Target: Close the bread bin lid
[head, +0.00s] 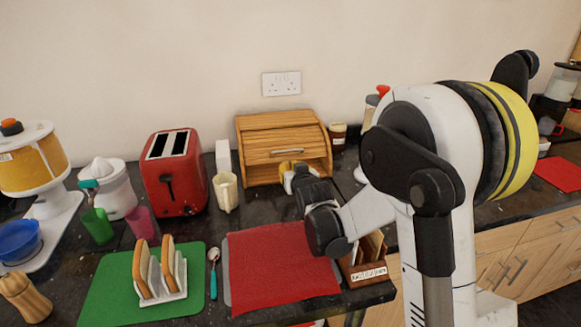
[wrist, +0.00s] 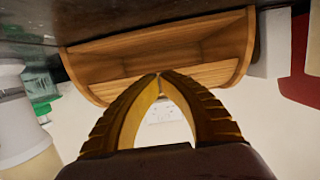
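The wooden bread bin (head: 262,173) stands against the wall in the head view. Its slatted roll lid (head: 275,136) is raised, with the handle (head: 300,151) high on the front and an open gap below. In the wrist view the bin (wrist: 155,48) appears upside down, its hollow inside showing and the lid's edge (wrist: 205,76) lower in the picture. My gripper (wrist: 160,74) has its yellow fingertips together with nothing seen between them. In the head view my gripper (head: 290,167) is in front of the opening, just below the handle. Whether it touches the lid I cannot tell.
A red toaster (head: 174,178) and a cream cup (head: 226,192) stand left of the bin. A brown jar (head: 338,134) is at its right. A red mat (head: 275,270), a toast rack (head: 160,272) on a green board (head: 105,290), and a wooden holder (head: 368,272) are in front.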

